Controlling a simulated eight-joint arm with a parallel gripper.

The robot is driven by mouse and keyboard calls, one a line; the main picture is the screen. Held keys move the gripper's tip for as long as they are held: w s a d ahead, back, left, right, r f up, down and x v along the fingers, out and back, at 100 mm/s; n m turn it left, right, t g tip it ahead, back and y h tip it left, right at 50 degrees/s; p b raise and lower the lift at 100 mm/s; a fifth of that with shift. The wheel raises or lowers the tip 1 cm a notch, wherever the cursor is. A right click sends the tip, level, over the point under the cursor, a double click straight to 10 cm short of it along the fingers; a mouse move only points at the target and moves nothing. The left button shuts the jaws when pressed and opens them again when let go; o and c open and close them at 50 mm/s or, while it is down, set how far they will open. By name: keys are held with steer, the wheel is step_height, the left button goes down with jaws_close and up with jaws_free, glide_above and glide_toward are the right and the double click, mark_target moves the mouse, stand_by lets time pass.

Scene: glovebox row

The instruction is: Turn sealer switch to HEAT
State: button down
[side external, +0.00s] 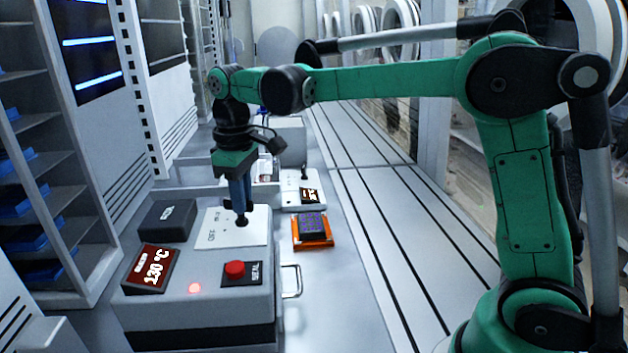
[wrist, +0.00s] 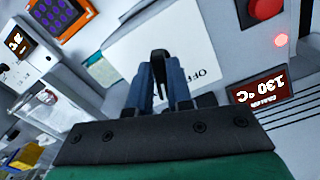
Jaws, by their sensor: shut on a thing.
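The sealer (side external: 200,300) is a grey box with a white switch plate (side external: 255,239) on top. My gripper (side external: 241,208) points down over this plate, with its blue fingers shut on the black sealer switch (side external: 241,222). In the wrist view, my gripper (wrist: 160,62) reaches onto the white plate (wrist: 150,45), where the word OFF shows upside down beside the fingers. The fingers hide most of the switch, so I cannot tell its exact setting. The sealer's display (wrist: 262,88) reads 130 °C.
A red button (side external: 235,269) and a lit red lamp (side external: 194,287) sit on the sealer's near part. A black box (side external: 167,220) stands at the plate's left. An orange keypad (side external: 312,231) and a white device with a lever (side external: 303,190) lie to the right.

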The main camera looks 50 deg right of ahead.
steer(key=shift+m, duration=1)
steer(key=c, duration=0.8)
jaws_free()
steer(key=shift+r, duration=0.1)
steer(key=shift+r, duration=2.75)
